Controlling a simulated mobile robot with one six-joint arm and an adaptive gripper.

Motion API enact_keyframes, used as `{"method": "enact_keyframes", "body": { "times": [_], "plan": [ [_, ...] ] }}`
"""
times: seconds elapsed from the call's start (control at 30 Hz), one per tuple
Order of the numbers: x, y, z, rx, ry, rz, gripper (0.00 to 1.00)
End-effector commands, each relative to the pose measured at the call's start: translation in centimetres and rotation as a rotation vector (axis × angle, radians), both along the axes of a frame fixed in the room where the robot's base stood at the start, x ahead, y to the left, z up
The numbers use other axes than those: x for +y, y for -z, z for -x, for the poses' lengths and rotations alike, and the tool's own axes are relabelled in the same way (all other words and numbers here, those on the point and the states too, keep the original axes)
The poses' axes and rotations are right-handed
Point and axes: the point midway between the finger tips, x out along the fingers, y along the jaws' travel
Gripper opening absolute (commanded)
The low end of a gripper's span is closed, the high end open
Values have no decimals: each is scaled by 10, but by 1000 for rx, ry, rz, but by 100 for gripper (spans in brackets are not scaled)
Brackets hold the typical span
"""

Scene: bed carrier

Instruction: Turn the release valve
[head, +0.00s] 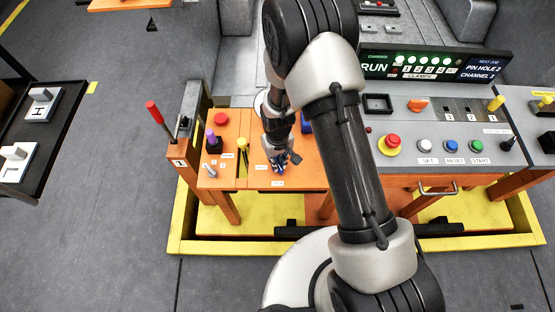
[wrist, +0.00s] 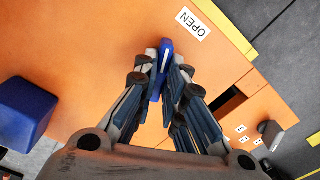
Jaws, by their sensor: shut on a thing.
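The release valve shows as a blue lever handle with a pale stripe (wrist: 165,56) in the upper middle of the wrist view, standing on the orange panel. The valve's base is hidden by the fingers. In the head view my gripper (head: 284,161) is low over the orange panel (head: 312,176), and I cannot make out the handle apart from the fingers there.
A blue block (wrist: 24,110) stands left of my gripper in the wrist view. In the head view, a yellow knob (head: 242,145), a purple-topped knob (head: 212,140) and a red-handled lever (head: 154,112) stand left of it. A console with coloured buttons (head: 394,143) is right.

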Motion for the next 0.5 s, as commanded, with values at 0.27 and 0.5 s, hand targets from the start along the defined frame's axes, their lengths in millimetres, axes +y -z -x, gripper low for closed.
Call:
{"method": "enact_keyframes", "body": {
  "times": [0.27, 0.5],
  "plan": [
    [0, 0, 0, 0, -262, 0, 0],
    [0, 0, 0, 0, -490, 0, 0]
  ]
}}
